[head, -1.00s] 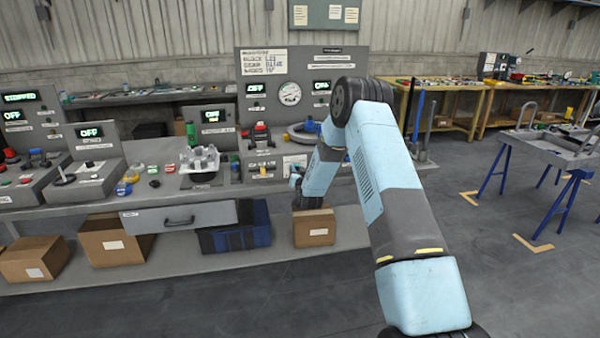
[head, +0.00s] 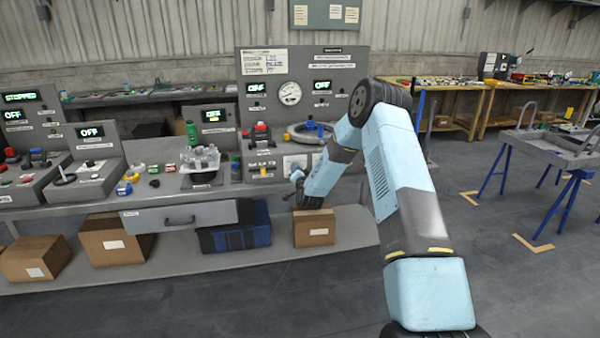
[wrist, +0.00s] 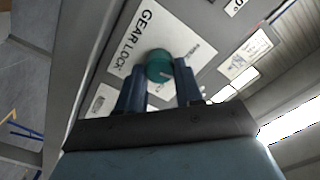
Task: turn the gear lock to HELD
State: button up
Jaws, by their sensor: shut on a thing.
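In the wrist view a round teal knob (wrist: 156,58) sits on a white plate (wrist: 148,38) printed GEAR LOCK. My gripper (wrist: 160,72) is shut on this knob, with one dark blue finger on each side. A short pale mark shows on the knob, toward the lower right. Smaller print beside the knob is too blurred to read, so its setting cannot be told. In the head view my forearm reaches down to the grey console (head: 350,58), and the knob cannot be made out there.
In the wrist view another white label (wrist: 250,48) lies to the right on the grey panel.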

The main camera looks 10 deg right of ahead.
jog(key=m, duration=1.1)
jog(key=shift+d+f, duration=0.35)
jog(key=shift+f, duration=0.05)
jog(key=shift+s+m, duration=0.1)
jog(key=shift+m, duration=0.3)
jog(key=o, duration=0.8)
jog(key=shift+a, duration=0.1)
jog(key=shift+o, duration=1.2)
jog(key=shift+r, duration=0.1)
jog(key=shift+a, duration=0.1)
